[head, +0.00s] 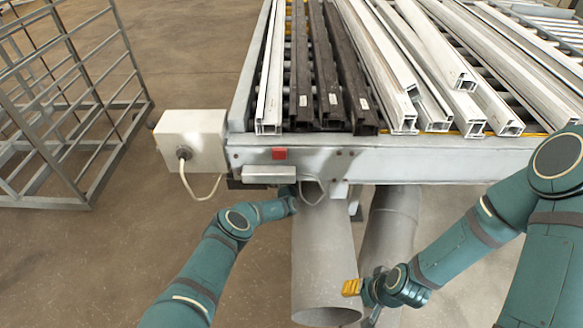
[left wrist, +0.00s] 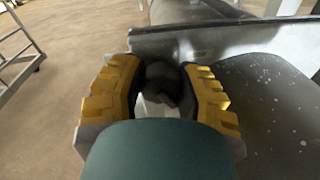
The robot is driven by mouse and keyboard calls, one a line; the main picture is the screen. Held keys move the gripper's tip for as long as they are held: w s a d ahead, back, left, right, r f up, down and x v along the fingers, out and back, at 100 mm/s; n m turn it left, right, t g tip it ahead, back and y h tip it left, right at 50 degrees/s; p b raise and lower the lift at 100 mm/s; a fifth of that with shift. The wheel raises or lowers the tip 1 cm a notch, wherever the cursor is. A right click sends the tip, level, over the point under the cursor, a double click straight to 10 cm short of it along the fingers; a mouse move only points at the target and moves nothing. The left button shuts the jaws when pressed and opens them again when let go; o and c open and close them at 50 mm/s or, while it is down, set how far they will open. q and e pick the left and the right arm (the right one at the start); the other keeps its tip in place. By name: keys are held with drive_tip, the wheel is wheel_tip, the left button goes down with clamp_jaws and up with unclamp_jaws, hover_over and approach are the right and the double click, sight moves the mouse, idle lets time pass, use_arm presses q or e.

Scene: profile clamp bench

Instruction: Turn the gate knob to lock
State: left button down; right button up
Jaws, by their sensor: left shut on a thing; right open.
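The gate knob (left wrist: 163,80) shows in the left wrist view as a dark rounded piece between two yellow finger pads. My left gripper (left wrist: 163,95) is shut on it, one finger on each side. The knob's full shape and any lock mark are hidden. In the head view my left arm reaches up to the underside of the bench's front beam (head: 400,158), and its fingers and the knob cannot be made out there. My right gripper (head: 352,287) is open, low in front of the grey pipes, with nothing seen in it.
White profiles (head: 440,55) and dark profiles (head: 328,75) lie on the roller bench. Grey pipes (head: 322,255) hang below. A metal rack (head: 70,100) stands left.

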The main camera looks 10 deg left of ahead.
use_arm(q)
drive_tip(key=m+p, duration=0.1)
drive_tip(key=m, duration=0.2)
drive_tip(key=shift+d+g, duration=0.15)
drive_tip(key=shift+g, duration=0.15)
drive_tip(key=shift+m+y+p, duration=0.3)
drive_tip(key=shift+m+p, duration=0.1)
drive_tip(key=shift+m, duration=1)
drive_tip(key=c, duration=0.5)
unclamp_jaws()
drive_tip(key=shift+s+f, duration=0.15)
